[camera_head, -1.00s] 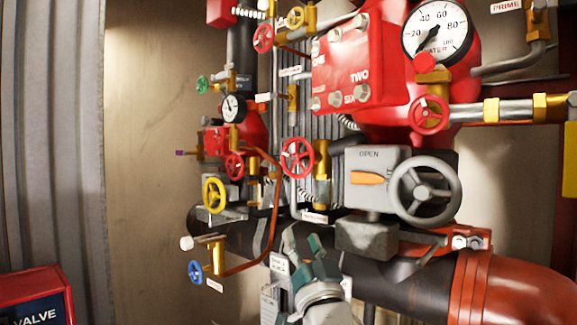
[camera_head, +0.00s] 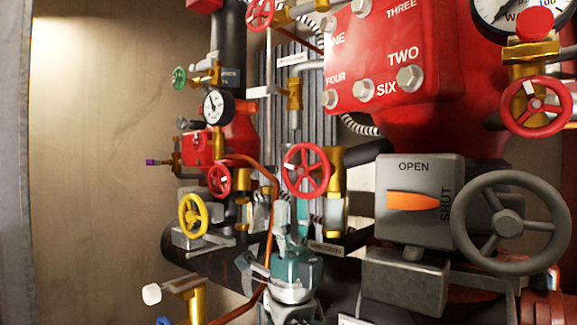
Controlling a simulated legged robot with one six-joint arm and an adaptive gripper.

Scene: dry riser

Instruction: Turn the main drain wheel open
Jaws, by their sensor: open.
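Several handwheels are in view, and I cannot read a tag that names one as the main drain. A red spoked wheel (camera_head: 305,170) sits on a brass valve (camera_head: 335,190) in the middle. A small label (camera_head: 327,247) hangs below that valve, too small to read. My gripper (camera_head: 292,218) is below this wheel, pointing up, open and empty, apart from the wheel as far as I can tell. It partly hides the pipework behind it. A large grey wheel (camera_head: 510,222) stands at the right, beside a grey box (camera_head: 412,170) whose orange pointer (camera_head: 412,201) points toward SHUT.
A yellow wheel (camera_head: 193,215) and a small red wheel (camera_head: 219,180) are left of my gripper. A copper pipe (camera_head: 270,210) runs close by on its left. A thick dark pipe (camera_head: 190,258) crosses behind. The wall (camera_head: 95,150) at the far left is bare.

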